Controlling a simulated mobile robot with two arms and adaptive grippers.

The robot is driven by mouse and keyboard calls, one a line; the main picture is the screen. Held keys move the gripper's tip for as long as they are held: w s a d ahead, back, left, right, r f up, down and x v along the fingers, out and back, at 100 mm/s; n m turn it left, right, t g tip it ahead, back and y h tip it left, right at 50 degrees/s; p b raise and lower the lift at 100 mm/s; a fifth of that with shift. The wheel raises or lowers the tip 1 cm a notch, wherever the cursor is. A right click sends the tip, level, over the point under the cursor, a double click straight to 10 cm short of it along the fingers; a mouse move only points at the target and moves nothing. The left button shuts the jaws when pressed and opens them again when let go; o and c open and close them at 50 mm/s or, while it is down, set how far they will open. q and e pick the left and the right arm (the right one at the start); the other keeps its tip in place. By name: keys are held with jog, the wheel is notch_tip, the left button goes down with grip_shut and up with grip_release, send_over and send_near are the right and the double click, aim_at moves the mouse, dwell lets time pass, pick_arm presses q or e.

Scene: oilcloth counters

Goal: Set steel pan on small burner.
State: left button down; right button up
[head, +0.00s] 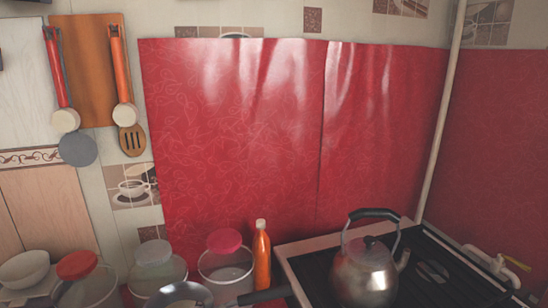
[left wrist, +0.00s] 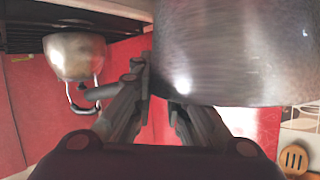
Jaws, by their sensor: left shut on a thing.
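The steel pan (head: 180,293) shows at the bottom edge of the head view, partly cut off, with a dark handle (head: 265,296) pointing right toward the stove. In the left wrist view the pan's brushed side (left wrist: 235,50) fills the upper right. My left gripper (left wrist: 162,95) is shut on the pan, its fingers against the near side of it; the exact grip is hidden. The stove (head: 300,285) is at the lower right of the head view. A burner (head: 432,270) shows right of the kettle; I cannot tell whether it is the small one. My right gripper is not in view.
A steel kettle (head: 365,275) stands on the stove, and also shows in the left wrist view (left wrist: 75,55). An orange bottle (head: 262,258) and lidded jars (head: 225,262) stand left of the stove. A pale pipe (head: 440,120) rises behind it.

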pick_arm(q)
jog(key=w+a+r+n+t+y, duration=0.1)
jog(key=w+a+r+n+y, duration=0.2)
jog(key=r, duration=0.7)
jog(key=a+n+y, duration=0.1)
jog(key=a+y, duration=0.1)
jog(key=a, duration=0.1)
jog(key=shift+w+a, duration=0.3)
jog(key=shift+w, duration=0.1)
jog(key=shift+f, duration=0.15)
